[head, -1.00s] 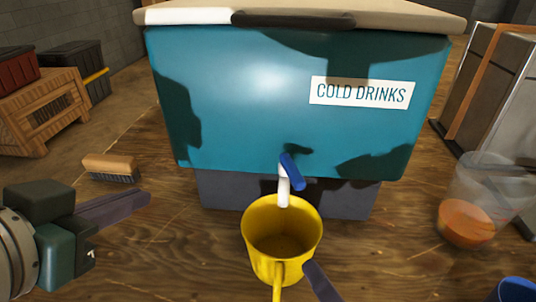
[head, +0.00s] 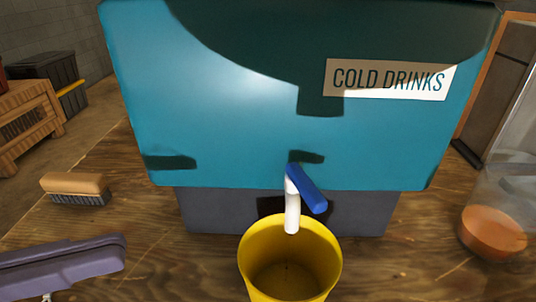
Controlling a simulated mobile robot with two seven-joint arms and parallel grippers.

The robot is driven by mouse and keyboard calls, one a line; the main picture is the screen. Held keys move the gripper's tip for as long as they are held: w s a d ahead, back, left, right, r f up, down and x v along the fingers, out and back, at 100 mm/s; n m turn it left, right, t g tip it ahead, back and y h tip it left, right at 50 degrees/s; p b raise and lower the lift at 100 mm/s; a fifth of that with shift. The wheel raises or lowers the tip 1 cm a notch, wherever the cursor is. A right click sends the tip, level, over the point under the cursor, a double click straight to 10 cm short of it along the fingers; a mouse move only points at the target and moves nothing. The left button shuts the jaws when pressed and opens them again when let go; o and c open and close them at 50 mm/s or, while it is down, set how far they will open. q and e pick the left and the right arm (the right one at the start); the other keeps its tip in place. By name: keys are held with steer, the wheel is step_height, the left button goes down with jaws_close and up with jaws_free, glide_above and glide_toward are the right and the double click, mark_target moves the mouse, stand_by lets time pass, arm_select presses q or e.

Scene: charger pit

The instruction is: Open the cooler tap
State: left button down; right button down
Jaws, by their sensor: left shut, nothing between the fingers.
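The teal cooler (head: 220,120) stands on a grey block and carries a "COLD DRINKS" label (head: 388,79). Its tap is low on the front, with a white spout (head: 292,212) pointing down and a blue lever (head: 309,190) slanting down to the right. A yellow cup (head: 252,275) stands below the spout, its lower part cut off by the frame. I see no stream from the spout. My left gripper (head: 118,253) is shut and empty at lower left, well apart from the tap and cup. My right gripper is out of view.
A wooden brush (head: 75,186) lies on the wooden table left of the cooler. A clear container with orange contents (head: 492,232) stands at right. Wooden and dark crates (head: 50,75) sit at far left. The table between my left gripper and the cup is clear.

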mark_target(307, 200)
arm_select(q)
steer(key=x, duration=1.4)
steer(key=shift+r, duration=0.1)
